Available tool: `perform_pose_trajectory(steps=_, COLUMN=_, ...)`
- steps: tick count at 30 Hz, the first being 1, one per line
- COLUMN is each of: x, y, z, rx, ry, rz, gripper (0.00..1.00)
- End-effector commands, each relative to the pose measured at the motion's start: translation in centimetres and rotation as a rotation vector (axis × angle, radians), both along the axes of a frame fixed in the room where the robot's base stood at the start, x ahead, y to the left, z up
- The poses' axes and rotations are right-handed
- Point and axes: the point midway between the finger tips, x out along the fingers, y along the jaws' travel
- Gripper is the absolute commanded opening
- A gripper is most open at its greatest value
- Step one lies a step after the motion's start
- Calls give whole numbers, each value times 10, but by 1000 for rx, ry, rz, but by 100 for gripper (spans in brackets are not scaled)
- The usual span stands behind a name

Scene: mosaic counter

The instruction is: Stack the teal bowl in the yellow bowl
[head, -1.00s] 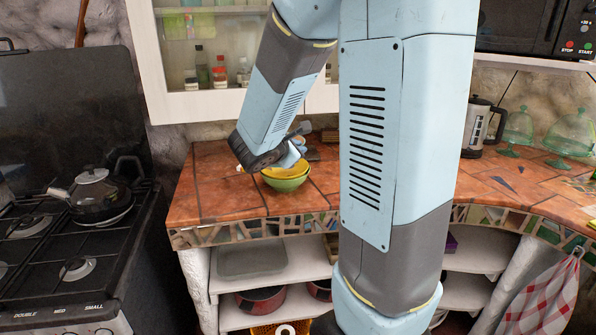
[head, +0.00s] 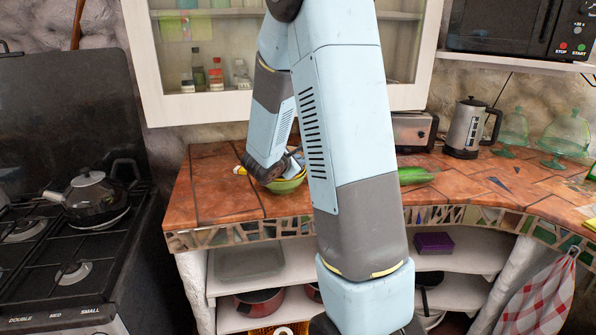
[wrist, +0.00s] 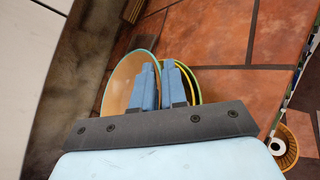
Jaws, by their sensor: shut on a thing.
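My gripper (wrist: 160,82) is shut on the teal bowl (wrist: 120,80), which has a teal rim and a tan-orange inside. The fingers hold its wall near the rim, and it looks tilted in the wrist view. The yellow bowl (wrist: 190,80) shows as a yellow rim just right of the fingers, with a green edge outside it. In the head view the yellow bowl (head: 290,181) sits on the tiled counter, and my arm covers part of it. The teal bowl is hidden there. I cannot tell whether the two bowls touch.
A small yellow thing (head: 240,170) lies left of the bowls. A green cucumber-like item (head: 415,176), a toaster (head: 413,130) and a kettle (head: 468,128) are on the right. The stove (head: 55,245) is at left. The counter's left part (head: 215,195) is clear.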

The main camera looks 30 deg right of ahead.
Motion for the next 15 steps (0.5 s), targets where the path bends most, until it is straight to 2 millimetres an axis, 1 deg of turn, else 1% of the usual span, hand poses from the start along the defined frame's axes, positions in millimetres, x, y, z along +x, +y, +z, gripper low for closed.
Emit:
perform_pose_trajectory(steps=7, x=1, y=-2, z=-29, rx=1, ry=3, rz=-2, gripper=0)
perform_pose_trajectory(steps=9, x=1, y=-1, z=-32, rx=0, ry=3, rz=-1, gripper=0)
perform_pose_trajectory(steps=14, x=1, y=-1, z=-34, rx=2, ry=3, rz=-1, gripper=0)
perform_pose_trajectory(steps=15, x=0, y=-1, z=-34, rx=2, ry=4, rz=0, gripper=14)
